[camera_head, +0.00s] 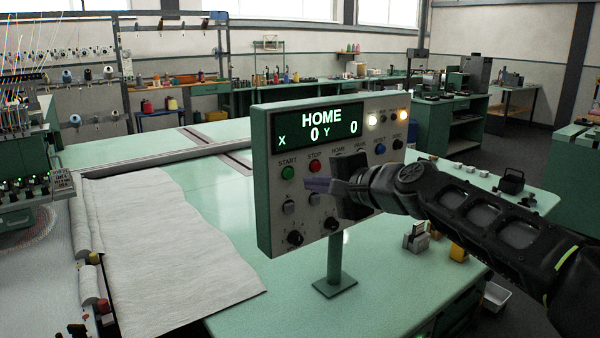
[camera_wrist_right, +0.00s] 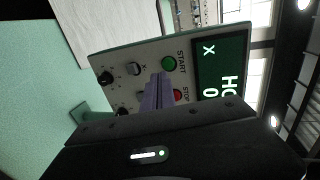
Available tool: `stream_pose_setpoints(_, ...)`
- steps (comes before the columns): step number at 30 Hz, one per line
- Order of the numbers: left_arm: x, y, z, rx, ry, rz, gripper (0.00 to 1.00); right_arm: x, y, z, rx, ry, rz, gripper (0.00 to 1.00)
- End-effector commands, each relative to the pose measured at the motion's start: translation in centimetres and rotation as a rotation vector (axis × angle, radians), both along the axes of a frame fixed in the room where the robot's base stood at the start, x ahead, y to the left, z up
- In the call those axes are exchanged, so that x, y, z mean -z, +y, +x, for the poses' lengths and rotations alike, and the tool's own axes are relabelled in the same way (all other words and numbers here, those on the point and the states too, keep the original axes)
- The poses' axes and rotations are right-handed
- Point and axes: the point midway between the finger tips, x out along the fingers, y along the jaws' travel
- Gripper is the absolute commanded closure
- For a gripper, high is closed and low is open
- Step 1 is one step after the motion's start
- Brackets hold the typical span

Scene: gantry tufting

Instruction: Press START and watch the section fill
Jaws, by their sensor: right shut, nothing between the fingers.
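The control panel (camera_head: 262,190) stands on a post on the green table. Its display (camera_head: 315,131) reads HOME, X 0, Y 0. The green START button (camera_head: 288,173) is at the left under the display, with the red STOP button (camera_head: 315,166) to its right. My right gripper (camera_head: 308,184) is shut and empty in front of the panel, just below STOP and to the lower right of START. In the right wrist view, its fingertips (camera_wrist_right: 159,78) appear beside the START button (camera_wrist_right: 169,63), with STOP (camera_wrist_right: 180,95) partly behind them. Contact cannot be told. My left gripper is out of view.
White cloth (camera_head: 165,240) lies on the table (camera_head: 240,305) left of the panel. A tufting head with threads (camera_head: 22,160) stands at the far left. Small containers (camera_head: 416,237) sit right of the panel post. Knobs and other buttons surround the fingertips.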

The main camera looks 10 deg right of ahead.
Motion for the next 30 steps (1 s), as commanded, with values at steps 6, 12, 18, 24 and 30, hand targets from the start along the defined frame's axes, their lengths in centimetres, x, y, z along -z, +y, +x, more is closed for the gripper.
stream_pose_setpoints(6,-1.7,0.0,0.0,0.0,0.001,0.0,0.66,0.0,1.5,3.3,-0.002,0.001,-0.001,1.0)
stream_pose_setpoints(12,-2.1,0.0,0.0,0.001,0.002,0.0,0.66,0.2,2.0,4.7,0.0,0.0,0.0,1.0)
stream_pose_setpoints(18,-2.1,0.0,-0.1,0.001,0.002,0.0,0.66,0.2,2.0,4.8,0.0,-0.001,0.0,1.0)
stream_pose_setpoints(24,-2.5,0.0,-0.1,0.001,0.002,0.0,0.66,0.1,2.2,5.2,-0.001,0.0,0.0,1.0)
stream_pose_setpoints(30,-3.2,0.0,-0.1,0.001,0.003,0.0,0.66,0.1,2.9,6.7,0.0,-0.001,0.0,1.0)
